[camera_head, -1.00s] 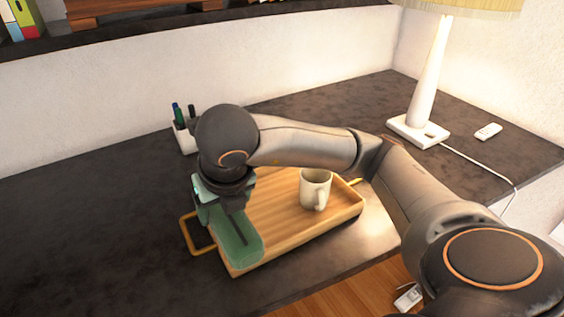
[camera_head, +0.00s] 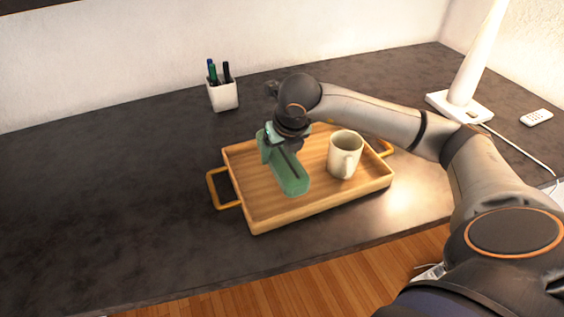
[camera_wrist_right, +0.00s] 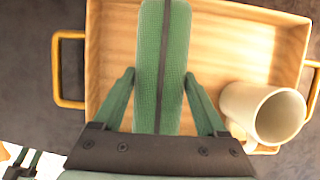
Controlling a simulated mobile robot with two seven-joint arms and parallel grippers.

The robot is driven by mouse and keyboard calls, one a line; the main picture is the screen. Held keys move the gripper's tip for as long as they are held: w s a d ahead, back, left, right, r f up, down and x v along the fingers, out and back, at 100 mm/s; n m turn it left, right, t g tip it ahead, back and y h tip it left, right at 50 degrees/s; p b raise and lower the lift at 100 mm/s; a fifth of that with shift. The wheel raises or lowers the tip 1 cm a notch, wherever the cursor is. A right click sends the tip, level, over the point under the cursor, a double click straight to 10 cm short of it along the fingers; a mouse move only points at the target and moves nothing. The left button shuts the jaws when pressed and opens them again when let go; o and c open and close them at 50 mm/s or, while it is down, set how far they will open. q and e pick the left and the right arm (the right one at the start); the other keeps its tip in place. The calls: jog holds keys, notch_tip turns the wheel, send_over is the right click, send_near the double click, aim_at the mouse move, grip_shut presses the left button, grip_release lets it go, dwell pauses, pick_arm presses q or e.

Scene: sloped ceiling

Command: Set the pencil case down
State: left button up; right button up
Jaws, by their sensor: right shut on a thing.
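The green pencil case (camera_head: 292,180) has a dark zip along its length and is over the left part of the wooden tray (camera_head: 236,163). My right gripper (camera_head: 284,158) is shut on it from above. In the right wrist view the pencil case (camera_wrist_right: 161,60) runs between the two green fingers of the gripper (camera_wrist_right: 159,88). Whether its underside touches the tray floor I cannot tell. A white mug (camera_head: 344,156) stands on the tray to the right of the pencil case.
The tray rests on a dark desk (camera_head: 110,200) with free room at left. A white pen holder (camera_head: 223,96) with several pens stands behind the tray. A white lamp base (camera_head: 459,106) and a remote (camera_head: 536,117) are at the right.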

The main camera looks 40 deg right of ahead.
jog(key=shift+w+d+f, duration=0.15)
jog(key=shift+d+f, duration=0.05)
jog(key=shift+f, duration=0.1)
jog(key=f, duration=0.3)
jog(key=shift+w+d+f, duration=0.1)
jog(key=shift+d+f, duration=0.05)
jog(key=shift+d, duration=0.1)
jog(key=shift+f, duration=0.15)
jog(key=shift+f, duration=0.25)
jog(key=o, duration=1.5)
jog(key=shift+r, duration=0.1)
jog(key=shift+c, duration=0.2)
jog(key=shift+r, duration=0.1)
jog(key=shift+r, duration=0.2)
jog(key=v, duration=1.1)
jog(key=shift+s+a+r, duration=0.15)
jog(key=shift+s+r, duration=0.15)
jog(key=shift+r, duration=0.05)
